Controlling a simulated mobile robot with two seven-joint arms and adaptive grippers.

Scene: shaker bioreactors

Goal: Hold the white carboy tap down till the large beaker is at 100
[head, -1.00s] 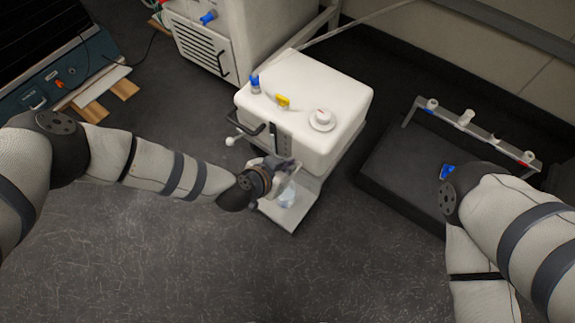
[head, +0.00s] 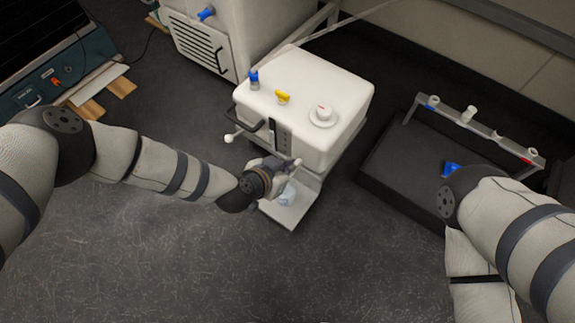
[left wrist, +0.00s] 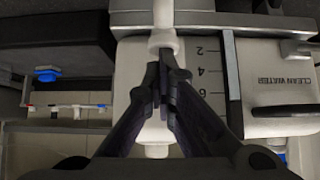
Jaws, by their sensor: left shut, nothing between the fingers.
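The white carboy (head: 310,95) stands on a low stand in the middle of the head view. In the left wrist view its wall shows level marks (left wrist: 202,70). A pale tap-like part (left wrist: 163,42) shows just beyond my fingertips; whether they touch it I cannot tell. My left gripper (head: 290,166) is shut and empty, at the carboy's lower front; its dark fingers (left wrist: 163,85) also show in the left wrist view. A clear beaker (head: 287,195) sits on the stand's shelf below, partly hidden by my gripper. Its level is unreadable. My right gripper is out of view.
A black tray-like platform (head: 395,185) with a rail of bottles or caps (head: 468,115) lies to the right. A white cabinet (head: 205,45) stands behind left. A blue-grey machine (head: 60,75) is at the far left. The front floor is clear.

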